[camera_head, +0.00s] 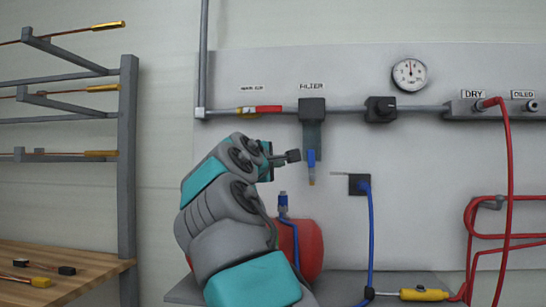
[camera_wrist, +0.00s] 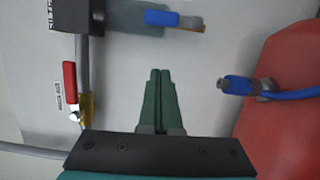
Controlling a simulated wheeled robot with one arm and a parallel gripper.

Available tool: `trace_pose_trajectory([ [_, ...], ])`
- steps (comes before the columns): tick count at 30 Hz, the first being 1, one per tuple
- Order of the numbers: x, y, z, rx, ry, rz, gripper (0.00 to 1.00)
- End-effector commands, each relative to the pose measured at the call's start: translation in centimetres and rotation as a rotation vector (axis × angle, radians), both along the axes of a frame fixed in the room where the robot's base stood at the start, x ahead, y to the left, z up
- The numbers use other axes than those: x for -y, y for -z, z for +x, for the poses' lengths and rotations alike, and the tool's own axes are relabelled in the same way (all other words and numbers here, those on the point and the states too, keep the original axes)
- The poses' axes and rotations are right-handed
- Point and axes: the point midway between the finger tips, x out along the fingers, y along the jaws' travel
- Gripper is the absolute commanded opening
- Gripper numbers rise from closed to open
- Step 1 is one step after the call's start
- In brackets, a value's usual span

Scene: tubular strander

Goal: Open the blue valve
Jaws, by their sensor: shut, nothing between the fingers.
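The blue valve (camera_head: 311,158) is a small blue lever on a brass-coloured stem, hanging under the filter (camera_head: 312,108) on the wall panel. In the wrist view its blue lever (camera_wrist: 162,18) is at the top, with the brass end pointing right, in line with the lever. My gripper (camera_head: 293,156) is just left of the valve in the head view; its depth from the panel is hard to tell. In the wrist view my gripper (camera_wrist: 160,72) has its two green fingers together, empty and apart from the valve.
A red-handled valve (camera_head: 268,109) sits on the pipe left of the filter. A blue hose fitting (camera_head: 283,201) stands on the red tank (camera_head: 306,245) below, near my arm. A pressure gauge (camera_head: 409,75) and red hoses (camera_head: 508,170) are at right. A bench (camera_head: 60,265) with a rack is at left.

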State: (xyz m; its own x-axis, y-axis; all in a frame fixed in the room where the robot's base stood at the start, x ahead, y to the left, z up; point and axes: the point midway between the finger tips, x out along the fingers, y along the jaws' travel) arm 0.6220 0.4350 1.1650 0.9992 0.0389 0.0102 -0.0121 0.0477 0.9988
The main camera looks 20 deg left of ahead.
Motion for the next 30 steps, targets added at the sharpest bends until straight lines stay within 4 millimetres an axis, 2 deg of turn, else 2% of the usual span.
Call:
trace_pose_trajectory([
  [7,-0.2,-0.2,2.9,-0.001,-0.001,-0.001,0.0],
  [12,2.1,0.1,3.3,0.0,0.001,0.002,0.0],
  [18,3.6,-0.3,3.7,0.002,0.0,0.002,0.0],
  [30,3.8,-0.4,3.8,0.002,0.0,0.001,0.0],
])
